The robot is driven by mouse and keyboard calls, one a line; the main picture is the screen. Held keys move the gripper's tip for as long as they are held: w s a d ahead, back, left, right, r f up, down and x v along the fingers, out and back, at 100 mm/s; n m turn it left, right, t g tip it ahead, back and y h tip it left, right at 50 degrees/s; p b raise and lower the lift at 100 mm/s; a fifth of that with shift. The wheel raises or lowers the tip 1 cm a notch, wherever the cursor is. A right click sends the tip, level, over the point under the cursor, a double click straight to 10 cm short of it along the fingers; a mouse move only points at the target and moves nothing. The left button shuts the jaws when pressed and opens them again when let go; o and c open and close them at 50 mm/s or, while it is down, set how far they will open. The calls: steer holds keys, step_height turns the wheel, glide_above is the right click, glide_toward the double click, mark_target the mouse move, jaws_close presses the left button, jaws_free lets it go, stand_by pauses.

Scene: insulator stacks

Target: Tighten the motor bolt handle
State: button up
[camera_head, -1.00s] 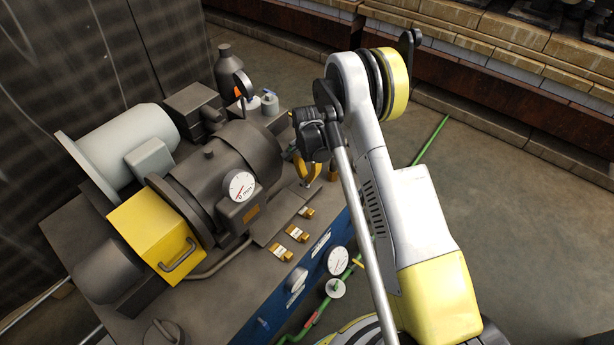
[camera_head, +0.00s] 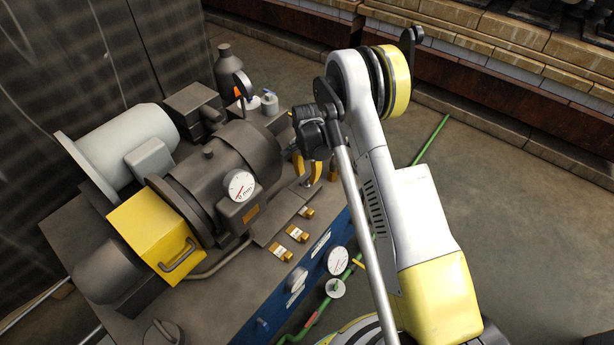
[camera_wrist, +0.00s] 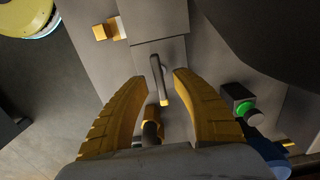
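In the wrist view, a thin grey handle (camera_wrist: 157,70) with a yellowish lower end rises from the grey surface; it looks like the bolt handle. My gripper (camera_wrist: 161,78) has two ridged yellow fingers, spread apart, with the handle in the gap between them. I see clear space on both sides of the handle, and neither finger appears to touch it. In the head view, my gripper (camera_head: 307,172) points down over the right side of the machine bench, beside the dark motor (camera_head: 235,170). My arm partly hides it there, and the handle cannot be made out.
A brass block (camera_wrist: 105,30) lies at upper left. On the bench are a yellow box (camera_head: 150,232), a dial gauge (camera_head: 239,186) and several brass fittings (camera_head: 297,233). Open floor (camera_head: 490,180) lies to the right.

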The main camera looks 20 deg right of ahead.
step_height(320, 180, up, 11)
steer(key=shift+r, duration=0.2)
stand_by(0.5)
step_height(320, 180, up, 11)
steer(key=n+t, duration=0.1)
steer(key=n, duration=0.1)
glide_above(307, 176)
steer(key=s, duration=0.4)
steer(key=s+r+n+t, duration=0.2)
steer(key=s+r+n, duration=0.1)
steer(key=s+r, duration=0.5)
steer(key=s+r+n+t, duration=0.2)
steer(key=s+n, duration=0.1)
steer(key=s, duration=0.6)
steer(key=s+r+n+t, duration=0.2)
steer(key=s+n, duration=0.1)
steer(key=s, duration=0.5)
steer(key=shift+s+a+r, duration=0.15)
steer(key=shift+s+r, duration=0.15)
steer(key=shift+s, duration=0.1)
